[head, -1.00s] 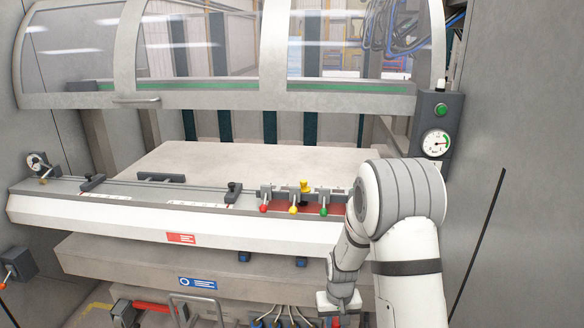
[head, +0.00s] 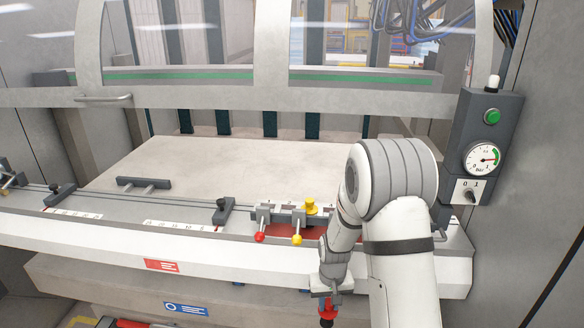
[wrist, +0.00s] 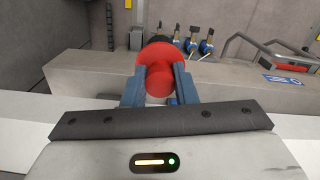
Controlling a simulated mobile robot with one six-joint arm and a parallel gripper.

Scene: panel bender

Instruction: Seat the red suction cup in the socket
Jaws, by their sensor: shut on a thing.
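The red suction cup (head: 327,308) hangs below my gripper (head: 326,293) in the head view, in front of the machine's white front beam. In the wrist view the red cup (wrist: 157,62) sits between the two blue fingers of my gripper (wrist: 158,84), which are shut on it. A row of clamp levers with a red knob (head: 260,237) and a yellow knob (head: 297,239) stands on the beam. A yellow cup-like part (head: 311,207) stands upright behind them. I cannot make out the empty socket; my arm covers the right end of the row.
A dark stop block (head: 222,211) stands left of the levers. A pale flat sheet (head: 230,165) lies behind. The clear guard's lower rail (head: 240,97) is above it. A control box with a gauge (head: 483,160) is at the right. Several blue fittings (wrist: 195,42) show in the wrist view.

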